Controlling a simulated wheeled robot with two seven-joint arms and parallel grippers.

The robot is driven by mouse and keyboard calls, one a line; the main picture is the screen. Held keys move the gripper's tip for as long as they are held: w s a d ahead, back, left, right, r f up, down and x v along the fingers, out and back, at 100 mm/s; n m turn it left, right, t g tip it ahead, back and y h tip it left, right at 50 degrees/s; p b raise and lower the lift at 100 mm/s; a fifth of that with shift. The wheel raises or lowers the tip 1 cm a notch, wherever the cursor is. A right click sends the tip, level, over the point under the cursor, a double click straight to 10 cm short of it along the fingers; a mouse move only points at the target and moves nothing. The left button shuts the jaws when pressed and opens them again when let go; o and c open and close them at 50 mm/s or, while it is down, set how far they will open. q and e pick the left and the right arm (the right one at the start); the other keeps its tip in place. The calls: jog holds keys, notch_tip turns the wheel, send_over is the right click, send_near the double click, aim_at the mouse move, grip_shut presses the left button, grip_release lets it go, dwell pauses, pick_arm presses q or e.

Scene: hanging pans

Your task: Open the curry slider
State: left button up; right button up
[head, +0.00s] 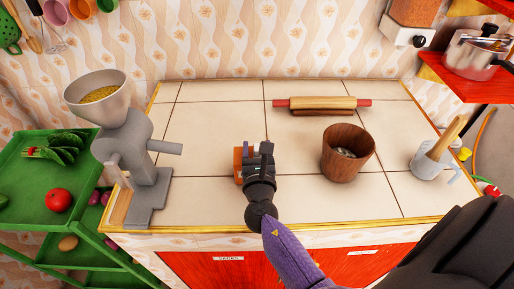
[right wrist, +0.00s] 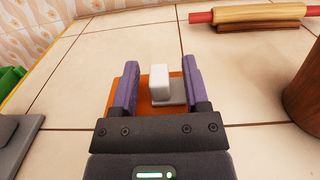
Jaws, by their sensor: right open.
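A small orange block (head: 238,162) sits on the tiled counter. In the right wrist view the orange block (right wrist: 119,92) carries a pale upright knob (right wrist: 160,85) on a grey plate. It may be the curry slider; no label on it shows. My right gripper (head: 257,150) is over the block, its purple fingers (right wrist: 160,68) open on either side of the knob, with gaps on both sides. A grey grinder (head: 143,155) with a bowl of yellow grains (head: 98,94) stands at the left. My left gripper is out of view.
A green shelf (head: 90,160) with vegetables is left. A pot (head: 474,56) sits on a red shelf at upper right.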

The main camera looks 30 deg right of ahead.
grip_shut()
dwell(1.4)
